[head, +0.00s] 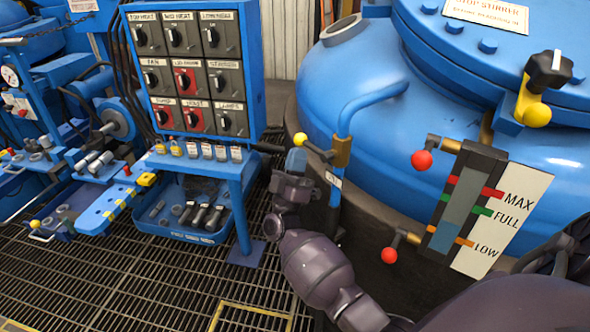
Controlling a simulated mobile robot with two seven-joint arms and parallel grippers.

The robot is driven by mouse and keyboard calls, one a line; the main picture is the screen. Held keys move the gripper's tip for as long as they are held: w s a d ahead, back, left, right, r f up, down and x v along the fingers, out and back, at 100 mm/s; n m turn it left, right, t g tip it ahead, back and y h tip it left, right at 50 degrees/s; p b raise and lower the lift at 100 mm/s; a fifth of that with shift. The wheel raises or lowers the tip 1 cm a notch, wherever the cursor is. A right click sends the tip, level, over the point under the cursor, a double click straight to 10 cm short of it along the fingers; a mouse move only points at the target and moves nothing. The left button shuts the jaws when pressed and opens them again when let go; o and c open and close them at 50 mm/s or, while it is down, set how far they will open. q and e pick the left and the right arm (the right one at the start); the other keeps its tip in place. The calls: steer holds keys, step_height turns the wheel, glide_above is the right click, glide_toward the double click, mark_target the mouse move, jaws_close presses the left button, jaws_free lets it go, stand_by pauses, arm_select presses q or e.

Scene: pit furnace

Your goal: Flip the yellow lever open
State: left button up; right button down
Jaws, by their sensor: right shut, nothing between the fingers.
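The yellow lever (301,140) has a yellow ball at its end and a short dark arm. It joins a brass valve body (342,152) on a blue bent pipe, and its ball points to the left. My right gripper (296,160) is just below the yellow ball, at the end of my dark arm, which comes in from the lower right. It is shut and holds nothing. I cannot tell whether it touches the lever. My left gripper is not in view.
The large blue vessel (420,120) fills the right, with a level gauge (457,200) and red-ball levers (421,160) in front. A blue switch panel (188,72) stands left of the pipe, above a blue tool tray (160,229). Open floor grating (150,285) lies at lower left.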

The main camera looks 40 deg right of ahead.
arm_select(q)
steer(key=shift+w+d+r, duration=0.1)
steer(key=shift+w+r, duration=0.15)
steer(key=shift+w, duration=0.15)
